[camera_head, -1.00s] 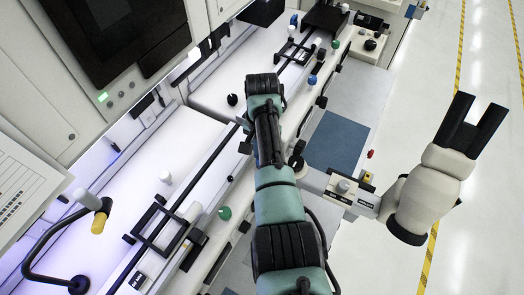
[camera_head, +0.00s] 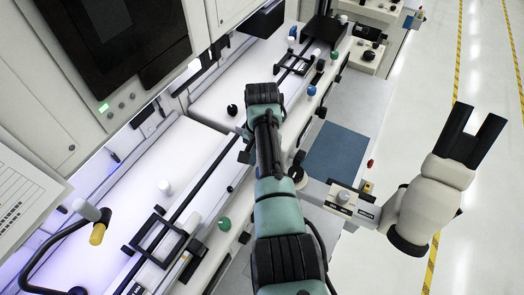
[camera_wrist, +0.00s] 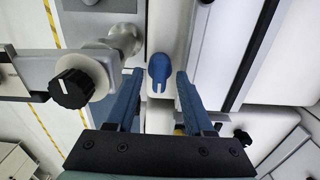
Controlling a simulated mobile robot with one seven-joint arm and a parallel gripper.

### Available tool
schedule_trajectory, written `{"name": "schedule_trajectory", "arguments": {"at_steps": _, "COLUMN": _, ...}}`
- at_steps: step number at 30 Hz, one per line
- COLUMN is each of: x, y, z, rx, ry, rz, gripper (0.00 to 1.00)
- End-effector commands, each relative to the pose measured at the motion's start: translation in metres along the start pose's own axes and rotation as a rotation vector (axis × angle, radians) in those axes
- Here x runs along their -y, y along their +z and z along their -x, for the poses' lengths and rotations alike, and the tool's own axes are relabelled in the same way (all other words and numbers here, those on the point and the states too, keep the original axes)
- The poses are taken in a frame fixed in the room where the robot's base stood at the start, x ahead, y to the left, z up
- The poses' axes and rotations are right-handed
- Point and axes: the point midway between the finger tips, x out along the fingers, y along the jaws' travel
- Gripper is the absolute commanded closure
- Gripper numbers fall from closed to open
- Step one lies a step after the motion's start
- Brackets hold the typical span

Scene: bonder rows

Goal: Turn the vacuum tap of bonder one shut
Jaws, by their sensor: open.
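In the wrist view a blue tap handle (camera_wrist: 160,70) stands on a pale panel strip, its lever pointing down the picture. My gripper (camera_wrist: 158,75) is open, with one blue finger on each side of the tap and a gap on both sides; nothing is held. I cannot tell whether the fingers reach down to the tap's depth. In the head view my teal arm reaches up the middle and its gripper is hidden.
A white microscope head with black eyepieces (camera_head: 440,190) juts out right of my arm. In the wrist view a black knob (camera_wrist: 72,88) on a bracket is close at left. A blue mat (camera_head: 337,152) lies beyond the arm. The aisle floor (camera_head: 410,90) is clear.

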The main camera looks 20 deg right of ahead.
Motion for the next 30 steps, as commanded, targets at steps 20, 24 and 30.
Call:
{"name": "schedule_trajectory", "arguments": {"at_steps": 20, "x": 0.0, "y": 0.0, "z": 0.122, "rx": -0.002, "ry": -0.002, "rz": 0.0, "gripper": 0.47}}
{"name": "schedule_trajectory", "arguments": {"at_steps": 24, "x": 0.0, "y": 0.0, "z": 0.127, "rx": -0.002, "ry": -0.001, "rz": 0.0, "gripper": 0.47}}
{"name": "schedule_trajectory", "arguments": {"at_steps": 30, "x": 0.0, "y": 0.0, "z": 0.127, "rx": -0.002, "ry": -0.001, "rz": 0.0, "gripper": 0.47}}
